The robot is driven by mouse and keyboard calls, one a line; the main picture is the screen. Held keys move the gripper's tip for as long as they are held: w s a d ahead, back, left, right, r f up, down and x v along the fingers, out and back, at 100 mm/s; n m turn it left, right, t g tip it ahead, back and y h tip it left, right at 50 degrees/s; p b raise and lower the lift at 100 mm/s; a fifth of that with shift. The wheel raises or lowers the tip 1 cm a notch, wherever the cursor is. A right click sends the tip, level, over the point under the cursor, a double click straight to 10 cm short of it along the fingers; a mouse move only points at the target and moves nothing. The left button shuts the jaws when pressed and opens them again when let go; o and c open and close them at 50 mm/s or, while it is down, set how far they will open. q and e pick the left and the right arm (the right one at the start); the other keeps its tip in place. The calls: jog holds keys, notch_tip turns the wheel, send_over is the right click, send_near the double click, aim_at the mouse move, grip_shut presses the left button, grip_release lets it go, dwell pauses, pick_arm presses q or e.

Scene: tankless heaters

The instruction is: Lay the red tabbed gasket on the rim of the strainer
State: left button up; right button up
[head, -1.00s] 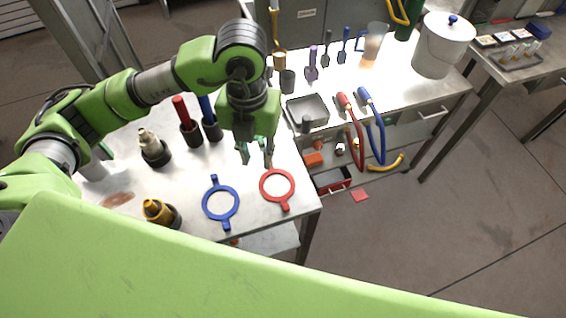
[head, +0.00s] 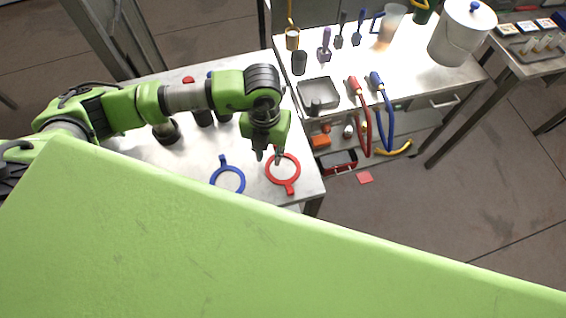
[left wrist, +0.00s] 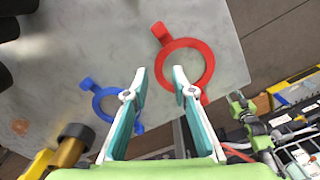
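The red tabbed gasket (head: 287,182) lies flat near the right edge of the left metal table. It also shows in the left wrist view (left wrist: 209,62), ahead and to the right. My left gripper (head: 268,156) is over its upper left side in the head view. I cannot tell which object is the strainer. My right gripper is not in view.
A blue tabbed gasket (head: 239,176) lies left of the red one. Dark holders (head: 165,134) stand farther left. A second table holds a grey tray (head: 318,92), red-handled (head: 353,84) and blue-handled (head: 376,80) tools and a white pot (head: 463,35). My green body hides the near table.

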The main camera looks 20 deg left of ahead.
pick_arm(q)
jog(key=shift+f, duration=1.15)
jog(key=shift+f, duration=0.15)
jog(key=shift+c, duration=0.5)
grip_shut()
